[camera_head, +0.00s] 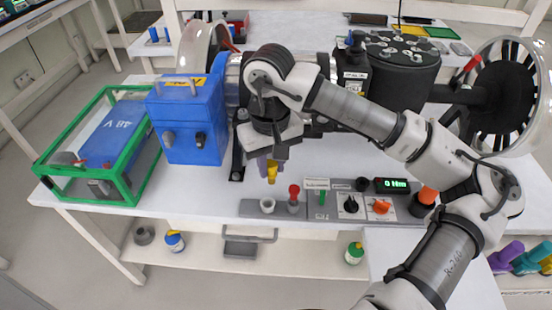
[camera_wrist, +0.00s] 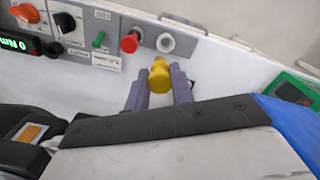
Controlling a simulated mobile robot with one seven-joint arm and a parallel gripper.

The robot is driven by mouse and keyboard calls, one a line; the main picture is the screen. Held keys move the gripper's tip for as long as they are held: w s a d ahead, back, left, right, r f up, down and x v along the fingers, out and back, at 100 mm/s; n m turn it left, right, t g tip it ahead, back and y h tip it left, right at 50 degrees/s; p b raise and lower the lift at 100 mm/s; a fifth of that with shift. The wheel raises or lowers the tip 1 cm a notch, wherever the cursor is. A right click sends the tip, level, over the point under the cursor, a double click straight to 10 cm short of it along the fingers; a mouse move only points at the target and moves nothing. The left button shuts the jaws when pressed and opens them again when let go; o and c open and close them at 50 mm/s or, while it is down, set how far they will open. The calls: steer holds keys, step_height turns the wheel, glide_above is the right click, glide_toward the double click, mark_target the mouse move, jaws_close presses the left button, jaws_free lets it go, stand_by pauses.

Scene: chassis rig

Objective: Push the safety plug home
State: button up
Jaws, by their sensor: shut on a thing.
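A yellow plug-like piece, which I take to be the safety plug (camera_head: 272,174), is held between the purple fingers of my gripper (camera_head: 267,166). It also shows in the wrist view (camera_wrist: 159,76), with its rounded end towards the control panel (camera_head: 245,208). My gripper (camera_wrist: 160,88) is shut on it. A round white socket (camera_head: 267,205) sits at the panel's left end, and it shows just beyond the plug in the wrist view (camera_wrist: 165,42). The plug appears apart from the socket. The finger contact is partly hidden.
A red-topped knob (camera_head: 293,192) stands beside the socket; a green switch (camera_head: 322,198), dials and a 0 Nm display (camera_head: 391,185) follow to the right. A blue box (camera_head: 188,120) and a green-framed clear case (camera_head: 100,145) stand left.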

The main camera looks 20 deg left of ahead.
steer(key=shift+s+a+f, duration=0.35)
steer(key=shift+s, duration=0.2)
steer(key=f+b, duration=0.1)
steer(key=f, duration=0.2)
steer(key=f+b, duration=0.1)
steer(key=f, duration=0.1)
steer(key=shift+a+f+b, duration=0.15)
steer(key=shift+a+b, duration=0.15)
steer(key=shift+w, duration=0.1)
steer(key=shift+w+d, duration=0.1)
steer(key=shift+d, duration=0.1)
steer(key=shift+b, duration=1.35)
stand_by(1.1)
steer(key=shift+f+b, duration=1.75)
steer(key=shift+b, duration=0.4)
